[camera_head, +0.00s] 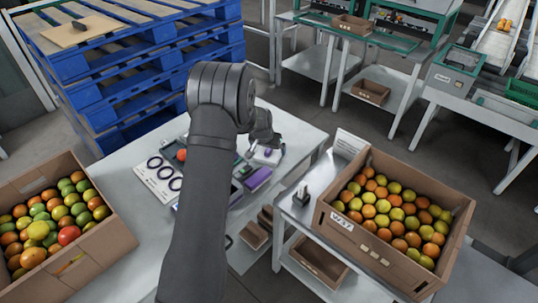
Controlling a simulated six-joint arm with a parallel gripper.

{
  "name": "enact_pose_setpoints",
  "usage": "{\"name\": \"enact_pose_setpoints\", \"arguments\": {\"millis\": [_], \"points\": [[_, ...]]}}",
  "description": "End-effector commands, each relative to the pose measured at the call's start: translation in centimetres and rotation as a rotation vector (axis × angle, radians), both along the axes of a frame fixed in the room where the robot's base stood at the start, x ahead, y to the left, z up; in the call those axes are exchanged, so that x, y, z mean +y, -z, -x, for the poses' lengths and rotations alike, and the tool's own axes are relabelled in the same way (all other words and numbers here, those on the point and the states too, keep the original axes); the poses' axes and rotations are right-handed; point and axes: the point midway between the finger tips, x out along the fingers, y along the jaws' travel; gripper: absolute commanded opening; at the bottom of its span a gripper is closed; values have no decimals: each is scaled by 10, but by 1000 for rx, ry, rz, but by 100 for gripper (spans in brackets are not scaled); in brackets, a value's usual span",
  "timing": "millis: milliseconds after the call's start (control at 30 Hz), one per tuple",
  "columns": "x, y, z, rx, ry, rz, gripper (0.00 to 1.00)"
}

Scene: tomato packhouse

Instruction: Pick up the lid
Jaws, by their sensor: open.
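My gripper (267,145) hangs over the right part of the light table (125,196), partly hidden behind my dark arm. It is open. Just below its fingers is a small white piece with a purple spot (265,157). It may be the lid, but it is too small to tell. I cannot tell whether the fingers touch it. A purple box (257,179) and a small green item (244,170) lie nearer, just below the white piece in the picture.
A card with dark rings (150,180) and a red tomato (181,155) lie left of my arm. Tomato crates stand left (25,190) and right (345,228). A dark stand (301,197) is by the right crate. Blue pallets (150,70) rise behind.

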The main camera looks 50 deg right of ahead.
Motion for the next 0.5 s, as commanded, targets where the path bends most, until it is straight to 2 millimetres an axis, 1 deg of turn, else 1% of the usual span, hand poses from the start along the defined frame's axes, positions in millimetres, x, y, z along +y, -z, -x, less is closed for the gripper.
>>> {"name": "enact_pose_setpoints", "arguments": {"millis": [33, 100, 200, 467, 500], "points": [[-2, 8, -2, 1, -1, -1, 100], [-5, 16, -3, 0, 0, 0, 100], [-9, 23, -4, 0, 0, 1, 100], [-10, 26, -5, 0, -1, 2, 100], [-10, 25, -5, 0, -1, 2, 98]]}}
